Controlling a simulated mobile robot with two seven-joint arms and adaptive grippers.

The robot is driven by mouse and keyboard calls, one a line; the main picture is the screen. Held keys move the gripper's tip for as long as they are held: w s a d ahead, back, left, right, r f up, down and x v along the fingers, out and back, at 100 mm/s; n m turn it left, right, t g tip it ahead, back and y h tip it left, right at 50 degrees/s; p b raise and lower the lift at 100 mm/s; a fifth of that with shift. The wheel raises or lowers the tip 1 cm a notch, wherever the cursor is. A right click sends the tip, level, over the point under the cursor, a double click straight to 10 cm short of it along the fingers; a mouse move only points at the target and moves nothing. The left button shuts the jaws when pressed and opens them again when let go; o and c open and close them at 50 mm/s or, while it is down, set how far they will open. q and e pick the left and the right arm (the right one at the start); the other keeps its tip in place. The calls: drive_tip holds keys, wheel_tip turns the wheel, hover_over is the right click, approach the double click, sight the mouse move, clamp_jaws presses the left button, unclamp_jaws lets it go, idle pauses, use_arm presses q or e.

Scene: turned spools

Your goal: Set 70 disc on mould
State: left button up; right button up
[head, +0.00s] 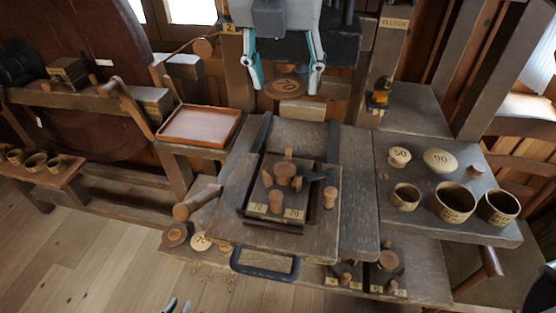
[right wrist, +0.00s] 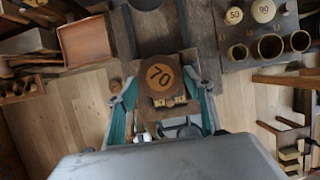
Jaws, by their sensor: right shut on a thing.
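A dark brown round disc marked 70 (head: 287,86) is held flat between the two teal fingers of my right gripper (head: 287,90). The disc also shows in the right wrist view (right wrist: 160,76), with a finger on each side. It hangs in the air behind the mould. The mould (head: 283,172) is a dark wooden piece with a round knob and pegs, standing on the press table; labels reading 70 sit at its front. In the right wrist view the mould is mostly hidden behind the disc.
The right shelf (head: 500,236) bears pale discs 50 (head: 400,156) and 90 (head: 440,160) and several brass rings. A pale disc (head: 200,241) and a dark disc (head: 175,234) lie front left. A shallow tray (head: 200,125) stands left. A black handle (head: 264,270) juts forward.

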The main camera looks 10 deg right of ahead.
hover_over(285, 168)
drive_tip(key=s, duration=0.1)
drive_tip(key=f, duration=1.3)
drive_tip(key=shift+s+a+f+p, duration=0.2)
drive_tip(key=shift+a+p, duration=0.1)
drive_tip(key=shift+p, duration=0.05)
drive_tip(key=shift+f, duration=2.45)
drive_tip(key=shift+f, duration=0.25)
drive_tip(key=o, duration=0.8)
drive_tip(key=shift+r, duration=0.1)
